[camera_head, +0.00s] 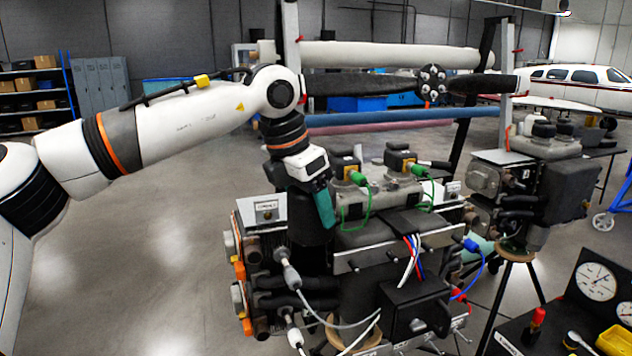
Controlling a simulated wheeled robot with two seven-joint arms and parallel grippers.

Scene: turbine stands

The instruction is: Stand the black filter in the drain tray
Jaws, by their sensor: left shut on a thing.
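My left arm comes in from the left and reaches down to the front engine (380,225). My left gripper (318,205), with a teal finger showing, is shut on a black cylindrical body, which looks like the black filter (308,232). The filter is upright at the engine's left side; whether it touches the engine is hidden. No drain tray can be identified for certain. A yellow tray-like object (614,341) is cut off at the lower right corner. My right gripper is not in view.
A second engine (545,180) stands on a tripod at the right. A black bench (560,335) with gauges (597,281) and a red-capped item (535,322) fills the lower right. White cables (345,322) hang in front of the front engine. The floor at left is clear.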

